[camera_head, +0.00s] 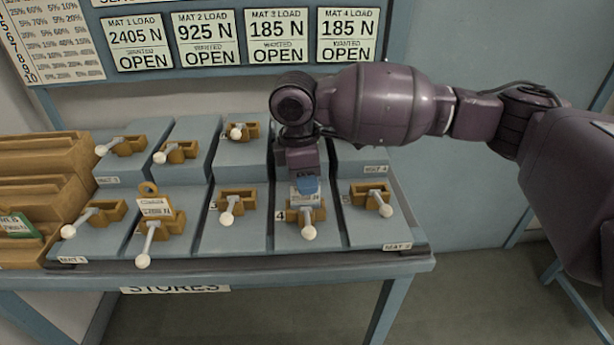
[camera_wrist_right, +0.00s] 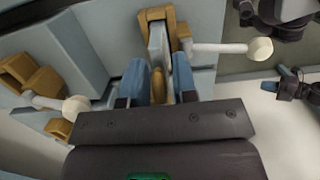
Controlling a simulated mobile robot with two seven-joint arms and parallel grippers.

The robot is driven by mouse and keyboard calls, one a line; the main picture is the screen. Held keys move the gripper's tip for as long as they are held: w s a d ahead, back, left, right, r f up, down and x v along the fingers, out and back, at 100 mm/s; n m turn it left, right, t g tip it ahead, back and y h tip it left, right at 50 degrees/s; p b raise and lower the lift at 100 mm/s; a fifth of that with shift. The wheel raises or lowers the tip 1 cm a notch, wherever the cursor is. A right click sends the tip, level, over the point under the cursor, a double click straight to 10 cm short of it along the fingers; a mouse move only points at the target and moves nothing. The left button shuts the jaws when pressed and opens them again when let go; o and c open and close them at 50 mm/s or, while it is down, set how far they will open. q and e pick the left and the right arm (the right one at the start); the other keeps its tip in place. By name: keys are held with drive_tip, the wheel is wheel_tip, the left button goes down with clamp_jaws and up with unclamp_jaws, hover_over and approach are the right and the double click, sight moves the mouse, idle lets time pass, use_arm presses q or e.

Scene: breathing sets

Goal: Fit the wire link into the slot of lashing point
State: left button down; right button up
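The wire link (camera_head: 305,199), with a white tag, is held by my right gripper (camera_head: 306,184) at the lashing point (camera_head: 318,215) marked 4 in the front row. In the right wrist view, blue fingers (camera_wrist_right: 160,88) close on both sides of the link's tan end. The link's pale plate (camera_wrist_right: 158,48) reaches into the tan bracket (camera_wrist_right: 168,22). I cannot tell how deep it sits. The bracket's white lever (camera_wrist_right: 222,48) sticks out towards the front, clear of the fingers. A small dark part with bluish tips (camera_wrist_right: 290,86) may be my left gripper; its state is unclear.
Another tagged link (camera_head: 154,207) stands in the second front bracket. Several other brackets with white-knobbed levers sit on the stepped blue blocks, including one right of mine (camera_head: 370,198). Brown racks (camera_head: 40,185) stand at the left. A load board (camera_head: 235,38) hangs behind.

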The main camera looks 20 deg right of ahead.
drive_tip(key=shift+o, duration=0.9)
drive_tip(key=shift+r, duration=0.15)
drive_tip(key=r, duration=0.2)
drive_tip(key=r+p, duration=0.1)
drive_tip(key=r, duration=0.2)
drive_tip(key=shift+w+a+r, duration=0.1)
drive_tip(key=shift+a+r, duration=0.25)
drive_tip(key=shift+r, duration=0.05)
drive_tip(key=r, duration=0.1)
drive_tip(key=r+p, duration=0.1)
drive_tip(key=r, duration=0.3)
drive_tip(key=shift+w+a, duration=0.1)
drive_tip(key=shift+a, duration=0.2)
drive_tip(key=shift+r, duration=0.55)
